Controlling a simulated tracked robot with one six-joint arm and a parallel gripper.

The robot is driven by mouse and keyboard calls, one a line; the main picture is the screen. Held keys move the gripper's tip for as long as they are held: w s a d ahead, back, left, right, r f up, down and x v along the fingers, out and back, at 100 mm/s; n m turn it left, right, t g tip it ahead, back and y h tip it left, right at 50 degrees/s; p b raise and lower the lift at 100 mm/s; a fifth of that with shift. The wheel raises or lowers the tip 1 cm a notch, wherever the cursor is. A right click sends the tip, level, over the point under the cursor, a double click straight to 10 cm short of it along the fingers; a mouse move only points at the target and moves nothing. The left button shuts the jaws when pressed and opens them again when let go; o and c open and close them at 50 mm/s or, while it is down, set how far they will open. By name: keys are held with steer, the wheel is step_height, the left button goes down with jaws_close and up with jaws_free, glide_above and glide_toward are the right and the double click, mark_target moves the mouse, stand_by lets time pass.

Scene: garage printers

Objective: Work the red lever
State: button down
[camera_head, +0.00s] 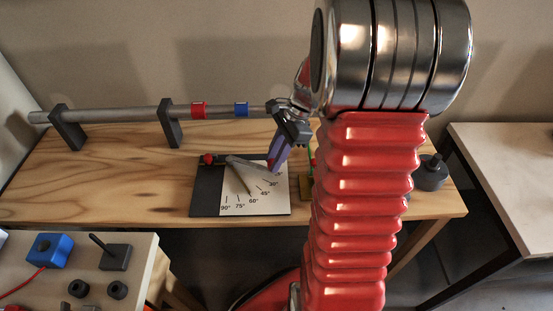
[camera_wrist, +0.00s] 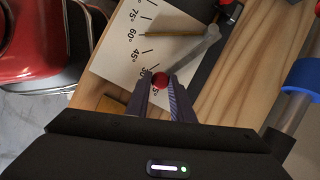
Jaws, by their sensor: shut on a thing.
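The red lever's round red knob (camera_wrist: 160,80) sits between the two fingertips of my gripper (camera_wrist: 163,90) in the wrist view, and the jaws are shut on it. The lever's grey arm (camera_head: 252,164) reaches from the upper left of a dark board toward my gripper (camera_head: 275,165) in the head view. The white angle scale (camera_head: 262,199) on the board has marks up to 90°. The knob is near the low-angle end of the scale. A thin ochre pointer (camera_wrist: 172,34) lies across the scale. In the head view the fingers hide the knob.
A metal rail (camera_head: 125,114) with red and blue rings runs behind the board on the wooden table (camera_head: 140,195). A small ochre-based fixture (camera_head: 305,190) stands right of the board, partly hidden by my arm. A side bench (camera_head: 60,282) holds a blue block (camera_head: 50,249).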

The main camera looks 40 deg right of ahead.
steer(key=shift+w+a, duration=0.1)
steer(key=shift+w, duration=0.05)
steer(key=c, duration=1.5)
jaws_free()
steer(key=shift+c, duration=0.2)
steer(key=v, duration=1.3)
steer(key=shift+d+r, duration=0.25)
steer(key=shift+r, duration=0.05)
